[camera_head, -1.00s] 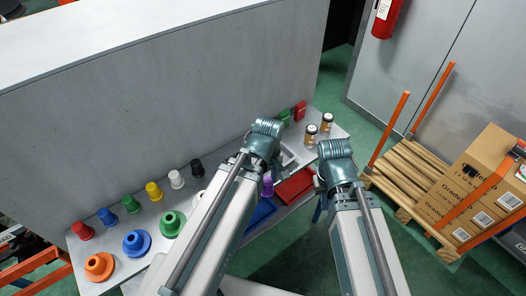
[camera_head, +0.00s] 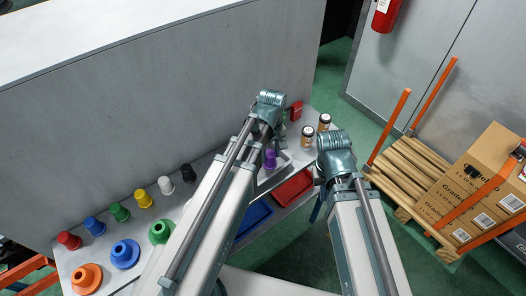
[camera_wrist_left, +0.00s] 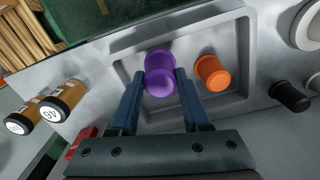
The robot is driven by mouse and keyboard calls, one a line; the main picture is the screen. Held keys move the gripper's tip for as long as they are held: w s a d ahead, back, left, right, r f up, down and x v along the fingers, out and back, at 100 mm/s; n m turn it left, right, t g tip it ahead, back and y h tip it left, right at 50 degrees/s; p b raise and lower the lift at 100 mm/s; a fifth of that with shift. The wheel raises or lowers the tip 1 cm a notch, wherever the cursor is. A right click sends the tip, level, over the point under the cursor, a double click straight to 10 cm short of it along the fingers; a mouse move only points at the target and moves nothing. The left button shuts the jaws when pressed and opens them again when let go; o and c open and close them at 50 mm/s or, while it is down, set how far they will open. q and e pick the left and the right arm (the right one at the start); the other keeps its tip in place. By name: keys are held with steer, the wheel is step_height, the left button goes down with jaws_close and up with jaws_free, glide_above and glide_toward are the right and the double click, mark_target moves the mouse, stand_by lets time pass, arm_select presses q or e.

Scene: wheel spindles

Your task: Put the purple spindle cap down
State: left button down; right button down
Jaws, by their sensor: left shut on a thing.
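The purple spindle cap (camera_wrist_left: 159,76) is between the two fingers of my left gripper (camera_wrist_left: 158,80), which is shut on it. It is over the grey recessed tray (camera_wrist_left: 235,108); I cannot tell if it touches the tray floor. An orange cap (camera_wrist_left: 212,72) stands in the same tray, beside the purple one and apart from it. In the head view the purple cap (camera_head: 270,159) shows below my left wrist. My right gripper (camera_head: 318,205) is off the table's front edge, mostly hidden by its own arm, so its jaws cannot be judged.
Two orange-brown bottles (camera_head: 307,136) and a red block (camera_head: 296,110) stand at the table's right end. A red tray (camera_head: 291,190) and a blue tray (camera_head: 252,217) lie along the front. Several coloured spindles and caps line the left part.

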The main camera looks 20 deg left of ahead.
arm_select(q)
steer(key=w+a+f+b, duration=0.1)
steer(key=w+f+b, duration=0.1)
steer(key=w+a+f+b, duration=0.1)
steer(key=w+a+f, duration=0.1)
steer(key=shift+a+b, duration=0.15)
steer(key=shift+b, duration=0.25)
steer(key=shift+f, duration=0.1)
stand_by(0.3)
steer(key=shift+f, duration=0.15)
steer(key=shift+c, duration=1.8)
jaws_free()
steer(key=shift+r, duration=0.25)
